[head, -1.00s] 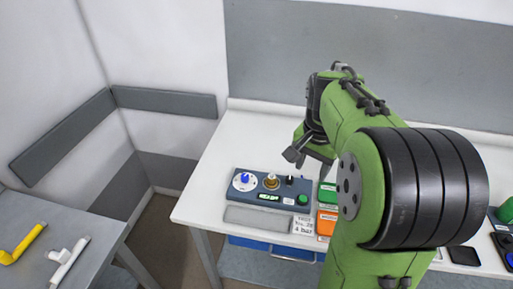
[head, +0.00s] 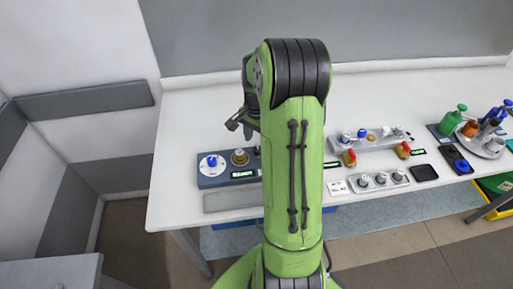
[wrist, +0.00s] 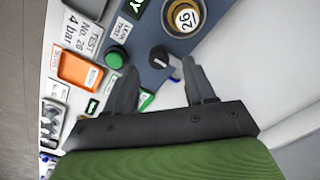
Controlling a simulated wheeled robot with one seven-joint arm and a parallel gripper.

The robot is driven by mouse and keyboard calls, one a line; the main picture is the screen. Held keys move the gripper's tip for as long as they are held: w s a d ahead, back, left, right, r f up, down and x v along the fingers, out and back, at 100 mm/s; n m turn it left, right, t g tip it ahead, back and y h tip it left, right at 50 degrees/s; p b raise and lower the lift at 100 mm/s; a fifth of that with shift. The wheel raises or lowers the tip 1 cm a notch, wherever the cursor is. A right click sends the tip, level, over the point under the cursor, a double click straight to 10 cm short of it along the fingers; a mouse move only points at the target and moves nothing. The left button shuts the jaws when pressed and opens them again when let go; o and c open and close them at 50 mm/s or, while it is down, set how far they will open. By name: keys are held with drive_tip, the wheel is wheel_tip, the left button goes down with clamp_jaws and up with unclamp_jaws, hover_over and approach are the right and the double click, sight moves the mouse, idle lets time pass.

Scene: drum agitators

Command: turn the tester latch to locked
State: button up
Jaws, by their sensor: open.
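The tester is a blue-grey box (head: 212,181) near the left front of the white table; my arm hides its right end in the head view. In the wrist view its panel (wrist: 140,43) shows a small black knob (wrist: 159,57), which looks like the latch, with a pale pointer mark. Whether it reads locked cannot be told. My gripper (wrist: 160,78) is open and empty, its fingers pointing toward the panel on either side of the knob's line; contact is not clear. In the head view my gripper (head: 236,124) shows partly, behind the tester.
The panel also has a brass knob (wrist: 183,17) and a green button (wrist: 115,58). An orange tray (wrist: 80,69) lies close by. A grey strip (head: 230,201) lies in front of the tester. Valve blocks (head: 372,142) and bottles stand farther right. The table behind the tester is clear.

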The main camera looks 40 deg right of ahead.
sight(258, 148)
wheel_tip(258, 148, down, 4)
drive_tip(key=shift+f, duration=0.15)
drive_tip(key=shift+s, duration=0.1)
clamp_jaws()
